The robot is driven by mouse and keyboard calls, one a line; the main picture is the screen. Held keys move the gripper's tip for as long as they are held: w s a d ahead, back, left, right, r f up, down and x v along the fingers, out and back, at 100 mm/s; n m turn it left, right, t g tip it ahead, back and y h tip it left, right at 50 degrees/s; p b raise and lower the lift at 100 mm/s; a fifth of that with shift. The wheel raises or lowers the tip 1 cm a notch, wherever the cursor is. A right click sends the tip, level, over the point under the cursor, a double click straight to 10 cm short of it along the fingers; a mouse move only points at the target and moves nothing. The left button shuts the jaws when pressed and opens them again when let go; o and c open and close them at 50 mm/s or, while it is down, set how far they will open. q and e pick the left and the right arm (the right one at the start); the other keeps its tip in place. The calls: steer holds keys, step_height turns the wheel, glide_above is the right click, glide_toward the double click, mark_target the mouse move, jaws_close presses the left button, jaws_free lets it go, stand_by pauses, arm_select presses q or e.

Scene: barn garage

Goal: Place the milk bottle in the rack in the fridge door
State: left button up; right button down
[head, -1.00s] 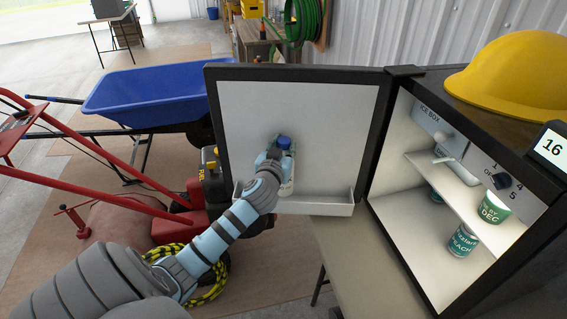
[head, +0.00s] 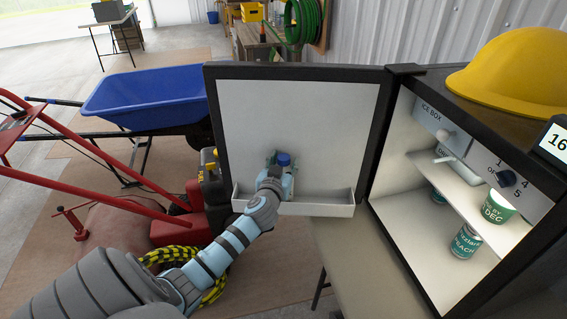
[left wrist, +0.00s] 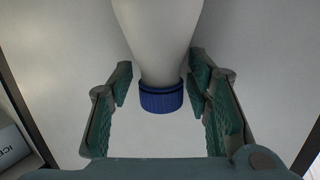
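The milk bottle (head: 290,187) is white with a blue cap and stands roughly upright against the inner side of the open fridge door (head: 318,115). Its lower end is behind the front wall of the white door rack (head: 320,210), so I cannot see whether it touches the rack floor. My left gripper (head: 278,172) is around its upper part. In the left wrist view, the finger pads (left wrist: 160,72) lie on both sides of the bottle (left wrist: 160,35), against or very near it, with the blue cap (left wrist: 161,100) toward the camera. My right gripper is not in view.
The lit fridge interior (head: 420,230) at right holds several green-labelled tubs and cans. A yellow hard hat (head: 515,72) lies on top. A red machine (head: 110,190) and a blue wheelbarrow (head: 150,95) stand at left. The rack is free right of the bottle.

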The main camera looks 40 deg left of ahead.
arm_select(q)
steer(key=shift+s, duration=0.15)
steer(key=v, duration=1.2)
steer(key=s+d+f+m+g+h, duration=0.15)
steer(key=s+f, duration=0.25)
steer(key=f, duration=0.6)
steer(key=s+f+m+g+h, duration=0.1)
steer(key=s+f+g, duration=0.2)
steer(key=f, duration=0.7)
steer(key=s+d+f+m+g+h, duration=0.1)
steer(key=s+f+g, duration=0.25)
steer(key=f, duration=0.75)
steer(key=s+d+f+g+h, duration=0.1)
steer(key=s+d+f, duration=0.2)
steer(key=s, duration=0.6)
steer(key=s+d+f+m+g+h, duration=0.1)
steer(key=s+d+f+g, duration=0.1)
steer(key=s+f, duration=0.6)
steer(key=s+d+f+m+g+h, duration=0.1)
steer(key=s+d+f, duration=0.3)
steer(key=s, duration=0.6)
steer(key=shift+d+f+g, duration=0.3)
steer(key=shift+f+g, duration=0.3)
steer(key=shift+f, duration=0.05)
steer(key=shift+s, duration=0.1)
